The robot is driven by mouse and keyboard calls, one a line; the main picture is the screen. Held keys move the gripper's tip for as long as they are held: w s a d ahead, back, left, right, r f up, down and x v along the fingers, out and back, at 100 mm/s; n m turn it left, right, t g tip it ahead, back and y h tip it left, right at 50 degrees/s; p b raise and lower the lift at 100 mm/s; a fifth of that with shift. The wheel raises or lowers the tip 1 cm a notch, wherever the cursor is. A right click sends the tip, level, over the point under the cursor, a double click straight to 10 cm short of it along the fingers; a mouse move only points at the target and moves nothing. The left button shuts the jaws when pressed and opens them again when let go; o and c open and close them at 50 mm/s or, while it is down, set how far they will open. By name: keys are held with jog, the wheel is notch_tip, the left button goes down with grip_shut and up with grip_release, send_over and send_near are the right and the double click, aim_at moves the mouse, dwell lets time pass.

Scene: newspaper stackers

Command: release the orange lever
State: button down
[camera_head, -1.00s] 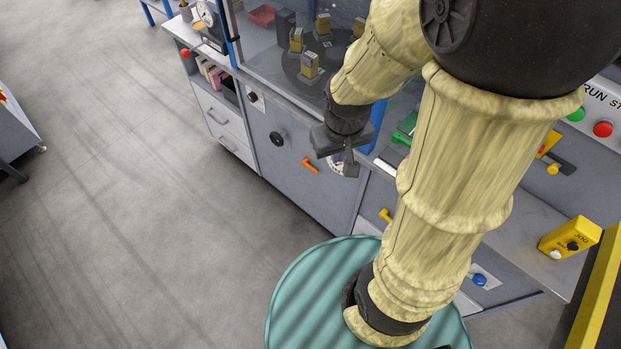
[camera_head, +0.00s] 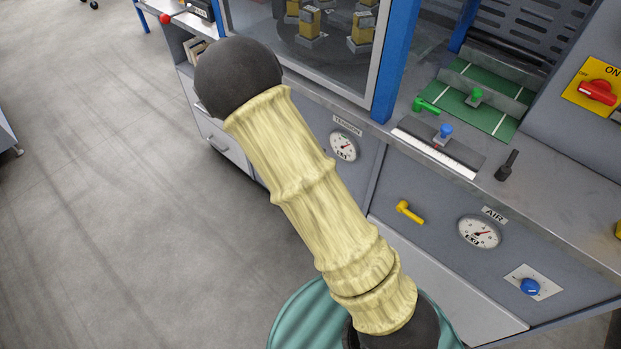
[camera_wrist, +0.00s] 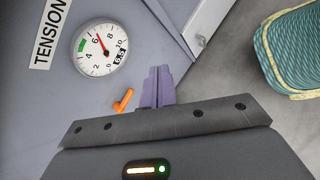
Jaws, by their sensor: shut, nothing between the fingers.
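The orange lever (camera_wrist: 123,101) shows in the wrist view, on the grey panel below the round TENSION gauge (camera_wrist: 100,48). Its short handle is tilted. My gripper (camera_wrist: 158,72) is shut and empty, with its fingers pressed together just to the right of the lever in the picture. I cannot tell whether a finger touches the lever. In the head view my arm covers the lever and my gripper, while the TENSION gauge (camera_head: 343,146) shows beside the arm.
In the head view, a yellow lever (camera_head: 408,211) and the AIR gauge (camera_head: 479,232) sit on the panel to the right, with a blue knob (camera_head: 530,287) below. A blue post (camera_head: 394,60) rises from the counter edge. The floor at left is open.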

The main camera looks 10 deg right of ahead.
jog(key=w+a+f+n+t+h+b, duration=0.1)
jog(key=w+a+f+n+t+b, duration=0.2)
jog(key=w+f+n+b, duration=0.2)
jog(key=w+a+f+n+t+h+b, duration=0.2)
jog(key=w+a+f+n+t+b, duration=0.2)
jog(key=f+b, duration=0.3)
notch_tip(320, 180, down, 6)
jog(key=shift+w+r+n, duration=0.25)
jog(key=shift+w+n, duration=0.1)
jog(key=shift+n, duration=0.05)
jog(key=shift+a, duration=0.1)
jog(key=b+x, duration=0.3)
jog(key=x, duration=0.6)
jog(key=r, duration=0.3)
jog(key=shift+w+d+r, duration=0.2)
jog(key=shift+d+r, duration=0.2)
jog(key=shift+a+p, duration=0.1)
jog(key=shift+p, duration=0.25)
